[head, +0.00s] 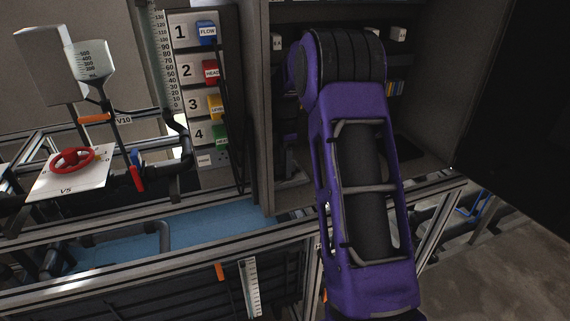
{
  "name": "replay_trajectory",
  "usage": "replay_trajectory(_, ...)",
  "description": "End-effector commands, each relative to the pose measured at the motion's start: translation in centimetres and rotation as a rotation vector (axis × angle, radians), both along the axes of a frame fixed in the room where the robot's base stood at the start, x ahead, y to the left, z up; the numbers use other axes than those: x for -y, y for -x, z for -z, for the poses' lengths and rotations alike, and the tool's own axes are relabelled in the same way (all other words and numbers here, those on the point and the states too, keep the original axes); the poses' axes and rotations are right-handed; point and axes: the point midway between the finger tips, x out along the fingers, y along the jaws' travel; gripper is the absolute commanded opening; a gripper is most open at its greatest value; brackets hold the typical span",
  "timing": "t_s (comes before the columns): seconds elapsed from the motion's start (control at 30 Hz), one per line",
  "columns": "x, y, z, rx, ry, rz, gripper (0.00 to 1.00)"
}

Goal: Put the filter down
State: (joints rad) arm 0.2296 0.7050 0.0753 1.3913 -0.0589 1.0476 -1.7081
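I cannot make out the filter in the head view. My purple and black arm reaches up from the bottom and into an open grey cabinet (262,110), hiding much of its inside. My gripper does not show; it is hidden behind the arm or out of the picture. Whether it holds anything cannot be seen.
Left of the cabinet is a panel (190,75) with numbered, coloured switches. A red valve wheel (73,159) sits on a white plate, near a measuring cup (91,62). Metal rails (150,228) cross in front. The cabinet floor right of my arm (425,160) looks mostly bare.

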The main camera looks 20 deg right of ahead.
Motion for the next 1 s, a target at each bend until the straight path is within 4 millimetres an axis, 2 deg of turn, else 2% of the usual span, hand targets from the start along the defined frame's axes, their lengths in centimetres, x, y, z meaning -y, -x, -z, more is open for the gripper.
replay_trajectory(0.27, 0.0, 0.0, -0.7, 0.002, 0.0, 0.0, 0.49)
replay_trajectory(0.37, 0.0, -0.1, -2.2, 0.002, 0.0, 0.0, 0.49)
replay_trajectory(0.7, 0.0, -0.1, -9.4, 0.003, 0.0, 0.0, 0.49)
replay_trajectory(0.83, 0.0, -0.1, -11.2, 0.003, 0.0, 0.0, 0.49)
replay_trajectory(1.0, 0.0, 0.0, -12.2, 0.001, 0.0, 0.0, 0.49)
